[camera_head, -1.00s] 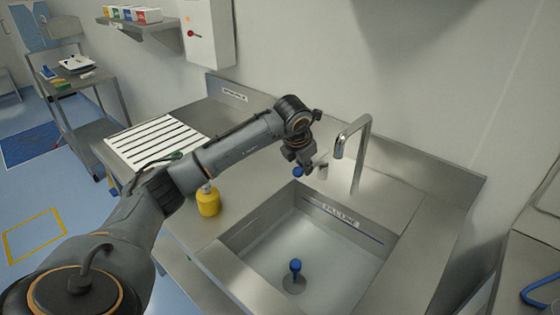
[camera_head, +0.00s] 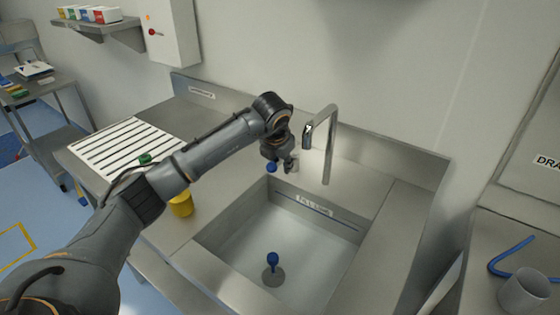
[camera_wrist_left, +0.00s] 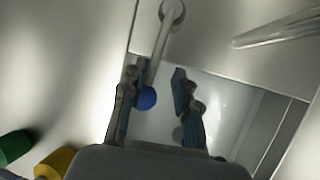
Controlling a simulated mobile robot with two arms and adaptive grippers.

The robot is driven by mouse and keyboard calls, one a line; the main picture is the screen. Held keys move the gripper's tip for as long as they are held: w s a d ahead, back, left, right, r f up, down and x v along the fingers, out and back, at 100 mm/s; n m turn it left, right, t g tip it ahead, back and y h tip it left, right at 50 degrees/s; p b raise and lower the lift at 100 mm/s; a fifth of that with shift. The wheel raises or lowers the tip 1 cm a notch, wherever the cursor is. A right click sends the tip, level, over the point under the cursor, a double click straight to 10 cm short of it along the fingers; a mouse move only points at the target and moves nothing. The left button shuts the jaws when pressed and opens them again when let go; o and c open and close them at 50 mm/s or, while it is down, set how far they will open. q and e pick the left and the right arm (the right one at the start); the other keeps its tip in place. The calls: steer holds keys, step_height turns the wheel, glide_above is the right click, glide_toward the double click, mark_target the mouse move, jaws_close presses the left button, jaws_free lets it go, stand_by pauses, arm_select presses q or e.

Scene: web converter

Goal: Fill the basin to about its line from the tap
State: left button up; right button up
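The steel basin (camera_head: 210,242) has a strip marked FILL LINE (camera_head: 314,205) on its back wall. A blue-topped plug (camera_head: 272,260) stands at the drain; I cannot tell whether water covers the floor. The tap (camera_head: 331,150) arches behind the basin, with no stream visible. A blue knob (camera_head: 271,168) is at the end of the tap's lever, also in the left wrist view (camera_wrist_left: 147,98). My left gripper (camera_head: 281,163) is at this knob. In the wrist view its fingers (camera_wrist_left: 155,100) are apart, with the knob between them, nearer the left finger. My right gripper is out of view.
A yellow container (camera_head: 181,205) and a green object (camera_head: 146,158) are left of the basin, near a white slatted rack (camera_head: 120,143). A blue hose (camera_head: 512,256) and grey cup (camera_head: 526,291) are at the right. The counter right of the basin is clear.

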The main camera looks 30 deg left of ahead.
arm_select(q)
steer(key=shift+s+a+f, duration=0.2)
steer(key=shift+a+f, duration=0.05)
steer(key=shift+f, duration=0.05)
steer(key=v, duration=1.2)
steer(key=shift+d+r, duration=0.25)
steer(key=shift+r, duration=0.05)
steer(key=shift+w, duration=0.25)
